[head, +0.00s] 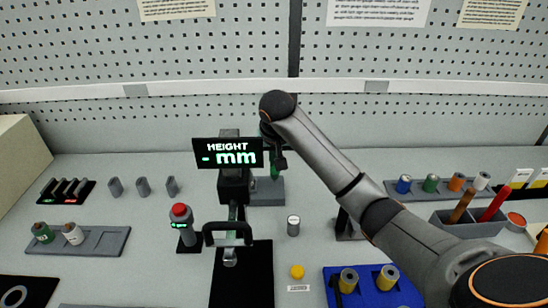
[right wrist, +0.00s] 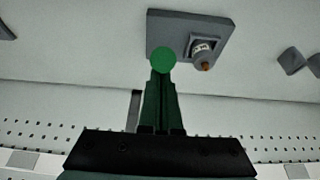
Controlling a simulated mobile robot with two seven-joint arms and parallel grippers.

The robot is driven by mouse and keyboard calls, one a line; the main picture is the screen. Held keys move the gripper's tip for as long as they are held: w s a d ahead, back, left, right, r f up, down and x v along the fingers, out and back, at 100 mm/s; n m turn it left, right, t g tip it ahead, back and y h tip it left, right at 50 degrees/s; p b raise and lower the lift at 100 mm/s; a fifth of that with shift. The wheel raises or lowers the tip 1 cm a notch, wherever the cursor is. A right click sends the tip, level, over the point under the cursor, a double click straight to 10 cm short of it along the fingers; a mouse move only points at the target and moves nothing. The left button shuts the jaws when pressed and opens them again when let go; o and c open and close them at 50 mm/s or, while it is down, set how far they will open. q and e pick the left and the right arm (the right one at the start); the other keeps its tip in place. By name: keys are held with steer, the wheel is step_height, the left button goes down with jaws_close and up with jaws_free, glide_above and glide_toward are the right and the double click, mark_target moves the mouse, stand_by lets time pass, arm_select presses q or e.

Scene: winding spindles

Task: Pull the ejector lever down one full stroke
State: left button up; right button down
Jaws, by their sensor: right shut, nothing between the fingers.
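My right gripper (head: 279,162) reaches in from the right, above a grey block (head: 268,192) behind the height display. In the right wrist view my right gripper (right wrist: 162,76) is shut and empty. A round green knob (right wrist: 163,60), apparently the ejector lever's, shows just at its fingertips. I cannot tell whether they touch. The lever's arm is hidden behind the fingers. The grey block (right wrist: 185,35) also shows there, with a small labelled spindle (right wrist: 202,50) in it. My left gripper is not in view.
The height display (head: 227,153) stands on a gauge with a black handle (head: 228,232), left of my gripper. A red-topped device (head: 182,224) is further left. A small grey cylinder (head: 293,226) and a yellow knob (head: 297,271) are in front. A blue tray (head: 333,293) lies front right.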

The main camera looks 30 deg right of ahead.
steer(key=shift+s+f, duration=0.1)
steer(key=shift+s+a+f, duration=0.35)
steer(key=shift+s+f, duration=0.05)
steer(key=shift+s, duration=0.15)
steer(key=shift+f, duration=0.1)
steer(key=shift+s+a+f, duration=0.15)
steer(key=shift+f, duration=0.05)
steer(key=shift+r, duration=0.15)
stand_by(0.3)
